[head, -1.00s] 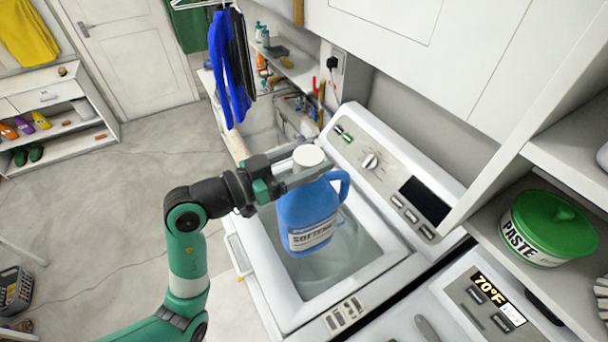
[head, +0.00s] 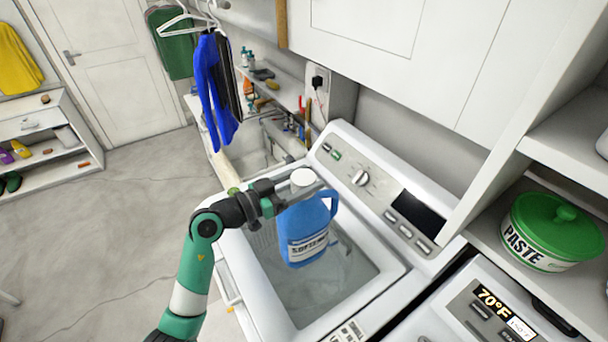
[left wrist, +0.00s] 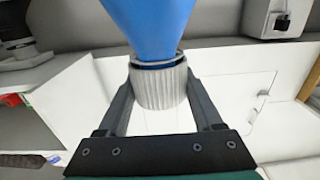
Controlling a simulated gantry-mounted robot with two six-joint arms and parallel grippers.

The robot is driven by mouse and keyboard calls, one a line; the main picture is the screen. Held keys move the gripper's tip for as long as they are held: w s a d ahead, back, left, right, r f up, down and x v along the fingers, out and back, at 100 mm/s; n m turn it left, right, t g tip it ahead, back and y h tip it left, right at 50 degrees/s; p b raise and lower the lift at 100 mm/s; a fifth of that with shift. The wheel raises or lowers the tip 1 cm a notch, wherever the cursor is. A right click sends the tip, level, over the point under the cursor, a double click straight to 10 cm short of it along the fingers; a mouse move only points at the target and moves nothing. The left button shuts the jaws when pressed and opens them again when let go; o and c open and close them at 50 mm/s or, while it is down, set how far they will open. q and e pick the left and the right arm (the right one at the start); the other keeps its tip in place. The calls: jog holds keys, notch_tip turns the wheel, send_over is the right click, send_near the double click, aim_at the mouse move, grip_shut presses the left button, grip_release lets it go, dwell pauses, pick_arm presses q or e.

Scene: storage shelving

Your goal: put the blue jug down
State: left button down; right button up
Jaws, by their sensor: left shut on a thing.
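The blue jug (head: 307,228) has a white cap and a label and hangs upright over the washing machine's (head: 262,262) glass-like lid. My left gripper (head: 304,187) is shut on the jug at its cap end. In the left wrist view the ribbed white cap (left wrist: 161,87) sits between the two fingers, with the blue jug body (left wrist: 150,28) beyond it. I cannot tell for certain whether the jug's base touches the lid. My right gripper is not in view.
The washer's control panel (head: 385,195) rises behind the jug. A green-lidded paste tub (head: 552,232) stands on a shelf at the right. A second machine (head: 492,300) is at the lower right. Hanging clothes (head: 212,95) and a sink area lie behind to the left.

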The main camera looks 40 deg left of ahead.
pick_arm(q)
jog(key=shift+f, duration=0.1)
dwell(0.3)
jog(key=shift+c, duration=0.2)
grip_release()
jog(key=shift+f, duration=0.25)
jog(key=shift+s+r, duration=0.15)
jog(key=shift+s, duration=0.05)
jog(key=p+v, duration=0.1)
jog(key=v, duration=1)
jog(key=shift+s, duration=0.25)
